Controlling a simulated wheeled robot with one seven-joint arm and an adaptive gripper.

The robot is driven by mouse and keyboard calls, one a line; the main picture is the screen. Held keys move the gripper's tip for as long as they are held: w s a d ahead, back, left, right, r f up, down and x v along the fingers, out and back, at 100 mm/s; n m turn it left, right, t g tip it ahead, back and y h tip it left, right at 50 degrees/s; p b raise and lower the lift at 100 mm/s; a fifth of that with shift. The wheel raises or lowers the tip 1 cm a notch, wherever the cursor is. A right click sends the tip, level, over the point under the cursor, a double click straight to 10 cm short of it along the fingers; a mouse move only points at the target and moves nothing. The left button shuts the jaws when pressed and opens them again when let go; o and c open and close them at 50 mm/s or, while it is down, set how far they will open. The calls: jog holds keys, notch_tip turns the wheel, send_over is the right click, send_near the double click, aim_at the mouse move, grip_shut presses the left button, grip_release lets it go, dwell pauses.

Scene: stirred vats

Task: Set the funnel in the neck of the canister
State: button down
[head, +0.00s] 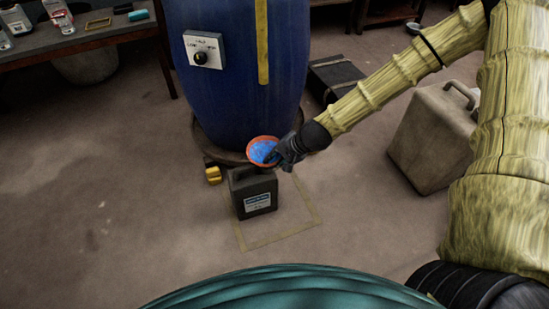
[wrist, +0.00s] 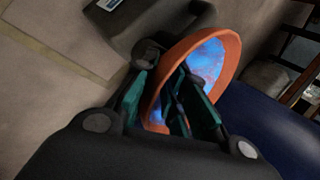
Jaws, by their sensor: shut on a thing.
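The funnel (head: 263,150) has an orange rim and a blue inside. In the head view it is above the dark canister, near the canister's top. My gripper (head: 279,154) is shut on the funnel's right side. In the wrist view the funnel (wrist: 229,50) lies tilted between the fingers of my gripper (wrist: 168,98). The canister (head: 254,193) is dark grey with a white and blue label and stands upright on the floor. Part of it shows in the wrist view (wrist: 136,22). The funnel's spout and its relation to the neck are hidden, so I cannot tell if they touch.
A big blue vat (head: 235,80) with a dial plate (head: 205,50) stands right behind the canister. A yellow item (head: 213,175) lies on the floor by its base. A grey jerrycan (head: 432,140) stands at the right. A bench (head: 85,38) is at the upper left. The left floor is clear.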

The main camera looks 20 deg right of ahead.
jog(key=shift+f, duration=0.35)
dwell(0.4)
jog(key=c, duration=1.4)
grip_release()
jog(key=shift+r, duration=0.1)
jog(key=shift+v, duration=5.85)
